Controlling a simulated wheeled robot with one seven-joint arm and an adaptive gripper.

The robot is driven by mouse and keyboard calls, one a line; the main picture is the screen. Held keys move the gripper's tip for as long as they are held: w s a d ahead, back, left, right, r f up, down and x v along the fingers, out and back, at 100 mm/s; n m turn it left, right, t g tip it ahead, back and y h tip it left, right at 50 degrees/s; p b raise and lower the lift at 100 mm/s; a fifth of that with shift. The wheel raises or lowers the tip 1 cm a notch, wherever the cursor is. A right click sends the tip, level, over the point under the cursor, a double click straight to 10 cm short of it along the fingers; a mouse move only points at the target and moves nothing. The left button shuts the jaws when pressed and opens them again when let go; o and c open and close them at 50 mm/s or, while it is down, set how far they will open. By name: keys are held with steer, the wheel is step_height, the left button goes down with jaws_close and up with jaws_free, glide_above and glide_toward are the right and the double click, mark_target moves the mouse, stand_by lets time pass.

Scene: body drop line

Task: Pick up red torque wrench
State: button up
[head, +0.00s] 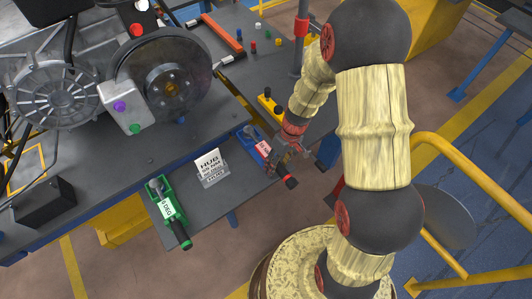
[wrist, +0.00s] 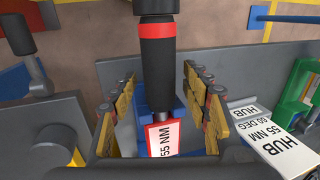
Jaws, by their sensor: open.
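The red torque wrench has a red-edged label (head: 264,149) and a black handle (head: 290,182) reaching past the table's front edge. It lies at a blue holder (head: 250,133). In the wrist view its black handle with a red ring (wrist: 157,70) runs down the middle, and its label (wrist: 161,138) reads 55 NM. My gripper (head: 287,150) is at the wrench, beside the label. In the wrist view my gripper (wrist: 160,88) is open, with one finger on each side of the handle and visible gaps.
A green wrench (head: 170,212) lies in a green holder at the left front. A sign card (head: 210,167) reading HUB, 55 NM, 60 DEG stands between. A yellow holder (head: 269,106) is behind my gripper. A disc hub assembly (head: 170,85) stands at the back left. A yellow rail (head: 470,180) is right.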

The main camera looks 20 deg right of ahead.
steer(key=shift+c, duration=0.8)
jaws_close()
stand_by(0.4)
